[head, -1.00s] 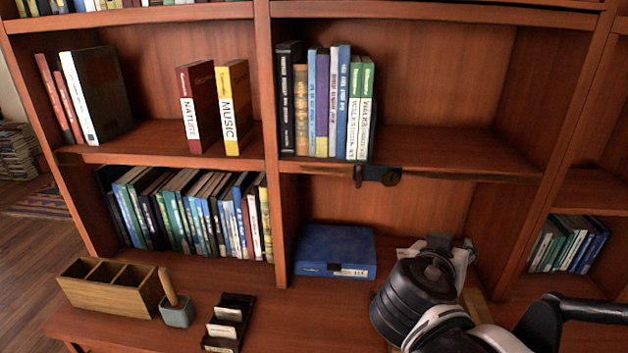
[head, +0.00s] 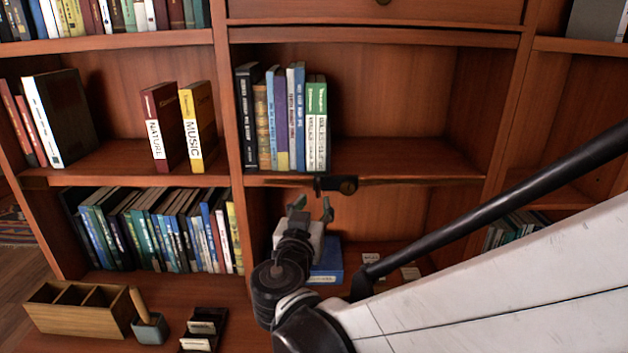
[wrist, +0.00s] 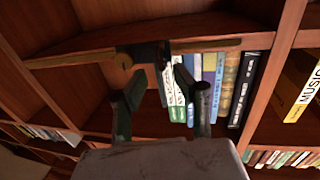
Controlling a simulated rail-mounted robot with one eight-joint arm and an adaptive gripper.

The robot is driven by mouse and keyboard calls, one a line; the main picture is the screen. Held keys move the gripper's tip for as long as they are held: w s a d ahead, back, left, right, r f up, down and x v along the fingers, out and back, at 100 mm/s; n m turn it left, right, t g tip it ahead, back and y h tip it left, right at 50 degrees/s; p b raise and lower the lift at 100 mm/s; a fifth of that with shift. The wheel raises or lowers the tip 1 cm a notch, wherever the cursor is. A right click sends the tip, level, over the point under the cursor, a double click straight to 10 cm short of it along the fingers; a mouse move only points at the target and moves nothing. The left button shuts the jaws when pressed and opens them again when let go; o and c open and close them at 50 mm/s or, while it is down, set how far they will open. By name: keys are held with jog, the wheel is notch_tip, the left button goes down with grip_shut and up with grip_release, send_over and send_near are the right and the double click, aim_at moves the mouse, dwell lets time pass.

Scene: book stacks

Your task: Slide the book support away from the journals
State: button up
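The book support shows as a dark metal bracket with a round knob (head: 335,185) on the shelf's front edge, below the right end of the journals. The journals (head: 282,118) stand upright in a row at the left of the middle shelf, two green and white ones at the right end. My gripper (head: 312,208) is open and empty, just below the bracket. In the wrist view, which is turned over, its two fingers (wrist: 160,85) stand apart, with the support's bracket (wrist: 148,54) beyond their tips. I cannot tell whether they touch it.
Shelf space (head: 405,155) right of the journals is clear. A blue box (head: 327,262) on the surface below is partly hidden by my gripper. A wooden organizer (head: 80,312), a small pot (head: 150,328) and a card holder (head: 204,330) stand at the lower left.

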aim_at(318, 192)
jog(key=shift+w+d, duration=0.2)
jog(key=shift+w, duration=0.8)
jog(key=shift+w+d, duration=0.2)
jog(key=shift+w, duration=0.85)
jog(key=shift+w+d, duration=0.2)
jog(key=shift+w, duration=0.8)
grip_shut()
